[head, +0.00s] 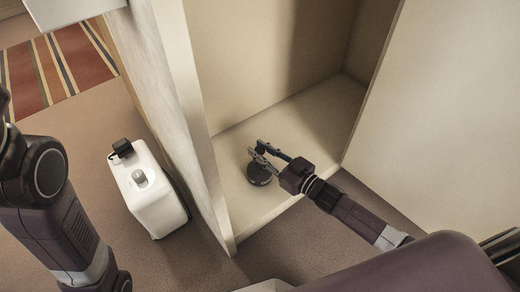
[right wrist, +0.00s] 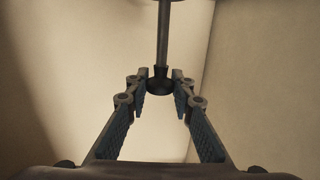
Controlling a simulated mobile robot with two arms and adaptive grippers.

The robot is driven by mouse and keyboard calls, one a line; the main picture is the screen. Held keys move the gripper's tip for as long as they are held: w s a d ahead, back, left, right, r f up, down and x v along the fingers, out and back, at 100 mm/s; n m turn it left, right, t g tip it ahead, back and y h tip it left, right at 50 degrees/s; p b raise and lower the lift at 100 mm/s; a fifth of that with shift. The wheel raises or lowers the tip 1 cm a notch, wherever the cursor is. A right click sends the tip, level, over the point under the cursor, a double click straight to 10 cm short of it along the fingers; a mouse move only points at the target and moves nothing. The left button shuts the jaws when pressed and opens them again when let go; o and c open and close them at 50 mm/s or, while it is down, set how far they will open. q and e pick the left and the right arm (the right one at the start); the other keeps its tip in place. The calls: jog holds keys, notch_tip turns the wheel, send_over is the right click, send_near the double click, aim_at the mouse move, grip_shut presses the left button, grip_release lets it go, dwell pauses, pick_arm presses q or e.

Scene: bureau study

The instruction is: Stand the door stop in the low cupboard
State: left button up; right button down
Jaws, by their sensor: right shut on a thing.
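The door stop has a round dark base (head: 259,174) and shows inside the low cupboard (head: 300,125), at the cupboard's floor near the left wall. In the right wrist view its thin grey rod (right wrist: 163,45) ends in a dark knob (right wrist: 159,85) between my fingertips. My right gripper (head: 264,150) reaches into the cupboard from the right and is shut on the door stop. The base looks roughly level. I cannot tell whether it rests on the floor or hangs just above. My left arm shows at the left edge, but its gripper is out of view.
The cupboard's left side panel (head: 178,110) stands close to the door stop. A pale panel (head: 445,120) stands to the right of the opening. A white rounded box (head: 150,195) stands on the carpet outside, left. A striped rug (head: 60,65) lies further back. The cupboard floor is otherwise clear.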

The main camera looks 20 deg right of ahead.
jog(key=shift+w+r, duration=0.1)
jog(key=shift+r, duration=0.2)
jog(key=shift+f, duration=0.1)
jog(key=c, duration=1.7)
grip_release()
jog(key=shift+f, duration=0.25)
